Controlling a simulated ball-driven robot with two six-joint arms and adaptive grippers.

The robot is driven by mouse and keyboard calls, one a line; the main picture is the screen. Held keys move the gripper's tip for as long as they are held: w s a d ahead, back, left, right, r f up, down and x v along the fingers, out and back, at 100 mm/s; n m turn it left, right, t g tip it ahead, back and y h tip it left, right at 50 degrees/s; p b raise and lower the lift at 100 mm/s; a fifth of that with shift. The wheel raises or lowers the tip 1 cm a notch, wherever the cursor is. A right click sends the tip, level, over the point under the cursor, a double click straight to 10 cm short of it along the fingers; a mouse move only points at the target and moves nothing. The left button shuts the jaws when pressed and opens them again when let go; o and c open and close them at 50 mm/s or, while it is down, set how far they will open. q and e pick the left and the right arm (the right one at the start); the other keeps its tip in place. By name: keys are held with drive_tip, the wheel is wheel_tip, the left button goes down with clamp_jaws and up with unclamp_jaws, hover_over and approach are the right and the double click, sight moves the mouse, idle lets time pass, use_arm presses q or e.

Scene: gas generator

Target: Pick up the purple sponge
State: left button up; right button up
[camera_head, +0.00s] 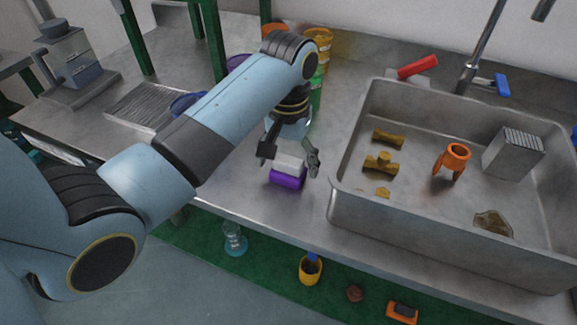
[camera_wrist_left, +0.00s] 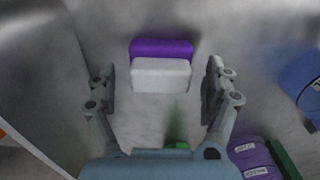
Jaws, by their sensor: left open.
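The purple sponge (camera_head: 287,179) lies on the metal counter left of the sink, near the counter's front edge. It has a purple layer and a white layer. In the left wrist view the purple sponge (camera_wrist_left: 161,50) sits ahead, between the lines of the two fingers, with its white side (camera_wrist_left: 160,75) nearer. My left gripper (camera_head: 290,166) is open above and around the sponge in the head view. In the left wrist view the left gripper (camera_wrist_left: 160,88) shows a finger on each side with gaps to the sponge. My right gripper is not in view.
The metal sink (camera_head: 343,205) stands just right of the sponge and holds brass fittings, an orange part (camera_head: 452,160) and a grey block (camera_head: 513,153). Green posts (camera_head: 214,40) rise behind my left arm. The counter's front edge is close.

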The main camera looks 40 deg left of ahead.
sight(288, 159)
use_arm(q)
drive_tip(key=c, duration=1.2)
drive_tip(key=shift+o, duration=0.2)
wheel_tip(288, 159, up, 10)
drive_tip(key=shift+r+p, duration=0.1)
drive_tip(key=shift+p, duration=0.45)
